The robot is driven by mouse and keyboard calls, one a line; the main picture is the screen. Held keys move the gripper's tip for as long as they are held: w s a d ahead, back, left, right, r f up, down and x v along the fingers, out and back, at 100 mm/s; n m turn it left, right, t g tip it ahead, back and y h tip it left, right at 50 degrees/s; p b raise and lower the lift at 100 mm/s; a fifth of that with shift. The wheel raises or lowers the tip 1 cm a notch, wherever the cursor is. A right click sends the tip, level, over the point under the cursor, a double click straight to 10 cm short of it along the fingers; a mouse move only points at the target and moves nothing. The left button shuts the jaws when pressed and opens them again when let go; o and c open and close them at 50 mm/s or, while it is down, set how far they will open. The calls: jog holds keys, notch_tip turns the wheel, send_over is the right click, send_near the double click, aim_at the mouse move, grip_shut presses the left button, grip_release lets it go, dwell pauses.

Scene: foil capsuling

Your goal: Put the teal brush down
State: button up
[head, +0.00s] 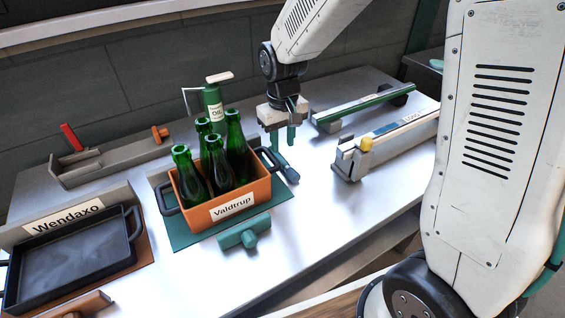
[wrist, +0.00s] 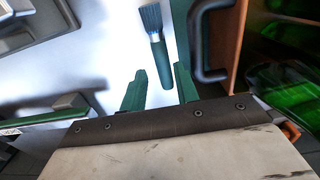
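The teal brush (wrist: 163,62), with a teal handle, a light metal band and dark bristles, appears to lie on the pale worktop (head: 330,215). In the head view the brush (head: 284,166) is just below my gripper, right of the orange crate. My gripper (head: 283,142) points down with its two green fingers apart. In the wrist view my gripper (wrist: 160,80) has the handle's end between or just beyond its fingertips, nearer the right finger, with a gap visible on the left. The handle does not look gripped. Exact height above the worktop is hard to tell.
An orange crate (head: 261,191) labelled Valdtrup holds several green bottles on a teal mat (head: 183,236). A teal T-shaped tool (head: 243,232) lies in front. A dark tray (head: 75,262) stands left; a grey fixture with a yellow knob (head: 366,144) stands right. The front right worktop is clear.

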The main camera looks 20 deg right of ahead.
aim_at(283, 159)
notch_tip(283, 159, down, 6)
jog(key=shift+s+f, duration=0.1)
jog(key=shift+f, duration=0.05)
grip_shut()
notch_tip(283, 159, up, 10)
dwell(0.7)
